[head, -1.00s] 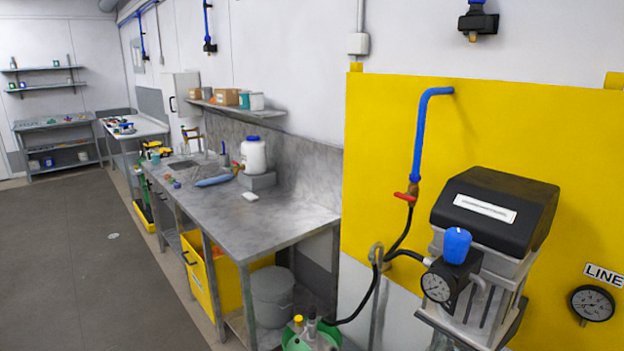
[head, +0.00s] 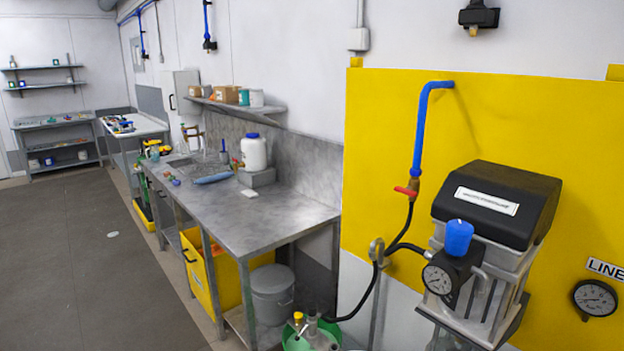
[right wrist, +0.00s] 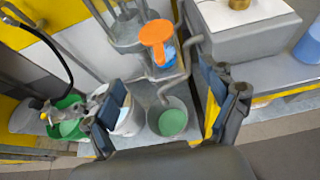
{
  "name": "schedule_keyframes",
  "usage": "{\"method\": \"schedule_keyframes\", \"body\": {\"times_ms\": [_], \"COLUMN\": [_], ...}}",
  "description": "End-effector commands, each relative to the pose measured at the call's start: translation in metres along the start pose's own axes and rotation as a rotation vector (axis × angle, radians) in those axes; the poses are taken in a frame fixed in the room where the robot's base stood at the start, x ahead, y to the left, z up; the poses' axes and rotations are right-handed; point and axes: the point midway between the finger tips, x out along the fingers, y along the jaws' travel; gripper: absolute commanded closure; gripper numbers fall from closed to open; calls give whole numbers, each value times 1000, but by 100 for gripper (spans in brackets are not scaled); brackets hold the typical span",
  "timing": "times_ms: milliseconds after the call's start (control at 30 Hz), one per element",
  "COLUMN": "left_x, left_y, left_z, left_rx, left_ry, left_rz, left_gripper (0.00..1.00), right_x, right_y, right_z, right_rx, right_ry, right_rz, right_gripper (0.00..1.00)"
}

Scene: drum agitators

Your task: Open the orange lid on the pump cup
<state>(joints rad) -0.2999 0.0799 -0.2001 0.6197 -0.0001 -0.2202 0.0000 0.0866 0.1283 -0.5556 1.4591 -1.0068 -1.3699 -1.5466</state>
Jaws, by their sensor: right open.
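In the right wrist view, an orange lid (right wrist: 156,34) with a short tab lies over a cup with something blue (right wrist: 169,54) showing beside it. The lid looks shut, though the cup under it is mostly hidden. My right gripper (right wrist: 165,88) is open and empty, its two dark fingers apart below the lid in the picture. It touches nothing that I can see. Neither gripper shows in the head view, and the orange lid cannot be made out there.
A bucket with a green inside (right wrist: 172,121) stands below the lid, between the fingers in the picture. A grey bench (right wrist: 277,77) is at right. In the head view, the black-topped pump unit (head: 497,203) stands by the yellow panel (head: 570,135).

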Motion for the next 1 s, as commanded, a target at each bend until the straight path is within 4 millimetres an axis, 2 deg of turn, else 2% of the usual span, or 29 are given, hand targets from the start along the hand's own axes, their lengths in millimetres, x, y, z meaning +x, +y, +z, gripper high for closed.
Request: {"method": "schedule_keyframes", "body": {"times_ms": [433,800,1000], "left_x": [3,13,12], "left_y": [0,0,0], "left_z": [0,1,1], "left_rx": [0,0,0], "left_ry": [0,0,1], "left_rz": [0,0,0], "left_gripper": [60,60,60], "right_x": [7,48,50], "right_y": [0,0,0], "right_z": [-2,-3,-2], "right_rx": [1,1,1], "right_ry": [0,0,1], "right_rz": [-1,-2,0], "right_gripper": [15,15,15]}}
